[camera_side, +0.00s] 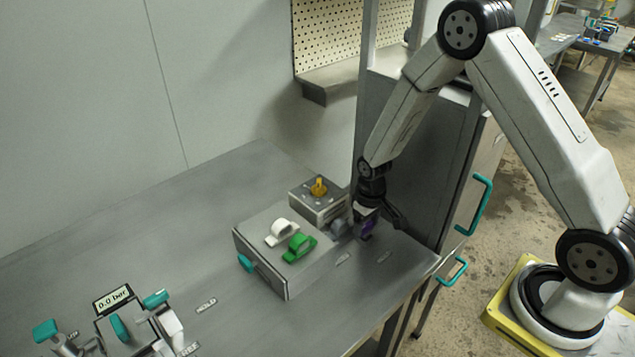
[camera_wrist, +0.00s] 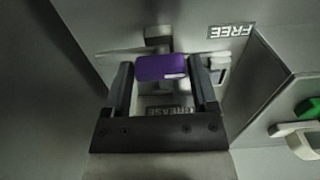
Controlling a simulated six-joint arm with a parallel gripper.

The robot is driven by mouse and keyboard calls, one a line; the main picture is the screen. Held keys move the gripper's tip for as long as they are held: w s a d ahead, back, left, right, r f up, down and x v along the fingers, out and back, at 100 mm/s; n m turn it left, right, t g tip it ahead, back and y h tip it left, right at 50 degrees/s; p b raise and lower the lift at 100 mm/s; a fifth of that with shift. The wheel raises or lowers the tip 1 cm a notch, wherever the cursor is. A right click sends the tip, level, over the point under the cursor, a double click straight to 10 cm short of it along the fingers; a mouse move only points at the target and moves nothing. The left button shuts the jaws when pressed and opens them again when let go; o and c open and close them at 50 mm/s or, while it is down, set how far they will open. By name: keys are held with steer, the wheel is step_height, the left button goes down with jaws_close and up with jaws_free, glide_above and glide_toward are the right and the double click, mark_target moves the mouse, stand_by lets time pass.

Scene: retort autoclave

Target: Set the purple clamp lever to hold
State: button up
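The purple clamp lever (camera_wrist: 161,68) lies between the two fingertips of my gripper (camera_wrist: 162,75) in the wrist view. The fingers stand apart, one on each side of it, very close to its edges. I cannot tell whether they press on it. An upside-down label reading FREE (camera_wrist: 230,31) is right of the lever in the wrist view. Another label (camera_wrist: 168,111) between the fingers is partly hidden and not clearly readable.
A grey box (camera_side: 268,234) with white (camera_side: 281,232) and green (camera_side: 299,247) handles stands left of my gripper. A smaller box with a yellow knob (camera_side: 319,187) is behind it. A grey cabinet (camera_side: 425,150) stands close behind. A 0.0 bar display (camera_side: 113,298) is at front left.

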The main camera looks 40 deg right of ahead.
jaws_close()
steer(key=shift+n, duration=0.4)
steer(key=n, duration=0.8)
steer(key=shift+n, duration=0.3)
steer(key=n, duration=0.8)
steer(key=shift+n, duration=0.3)
steer(key=shift+o, duration=2.4)
jaws_free()
